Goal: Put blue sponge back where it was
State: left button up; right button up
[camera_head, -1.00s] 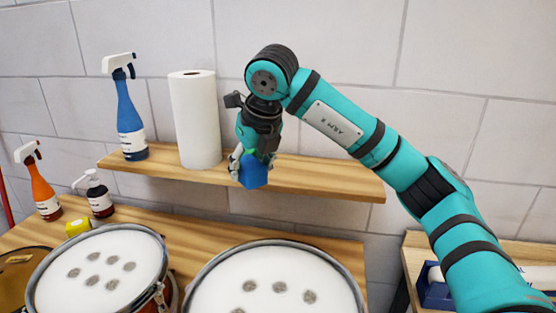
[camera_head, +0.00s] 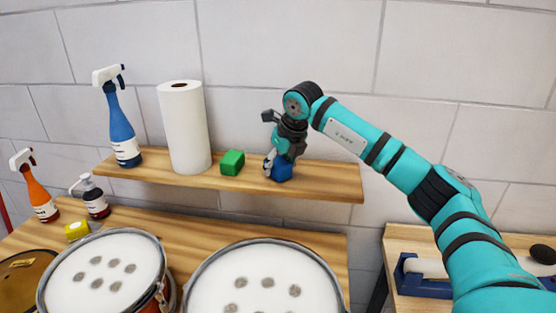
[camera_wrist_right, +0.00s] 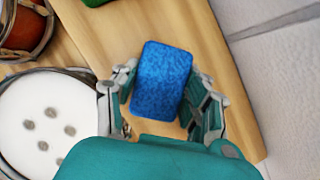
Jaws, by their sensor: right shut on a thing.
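The blue sponge (camera_head: 281,170) is between the fingers of my right gripper (camera_head: 276,166), at the shelf to the right of a green sponge. In the right wrist view the blue sponge (camera_wrist_right: 160,78) is a speckled block with my right gripper (camera_wrist_right: 166,105) shut on it, a finger at each side. The wooden wall shelf (camera_head: 325,180) lies beneath it. I cannot tell whether the sponge touches the shelf. My left gripper is not in view.
A green sponge (camera_head: 232,162), a paper towel roll (camera_head: 184,128) and a blue spray bottle (camera_head: 120,132) stand on the shelf. Below are two white drums (camera_head: 104,272) (camera_head: 265,285), an orange spray bottle (camera_head: 40,195) and a yellow sponge (camera_head: 77,230). The shelf's right end is clear.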

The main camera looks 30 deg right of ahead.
jog(key=shift+f, duration=0.1)
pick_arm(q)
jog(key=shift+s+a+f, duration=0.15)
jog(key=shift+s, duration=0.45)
pick_arm(e)
jog(key=shift+f, duration=0.1)
jog(key=o, duration=1)
jog(key=shift+r, duration=0.25)
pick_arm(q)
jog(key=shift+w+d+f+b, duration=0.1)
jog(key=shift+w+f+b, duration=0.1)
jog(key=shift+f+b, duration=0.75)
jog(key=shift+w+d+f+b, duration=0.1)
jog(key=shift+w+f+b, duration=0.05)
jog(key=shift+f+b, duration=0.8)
pick_arm(e)
jog(key=v, duration=1.1)
jog(key=shift+s+r, duration=0.2)
jog(key=shift+r, duration=0.2)
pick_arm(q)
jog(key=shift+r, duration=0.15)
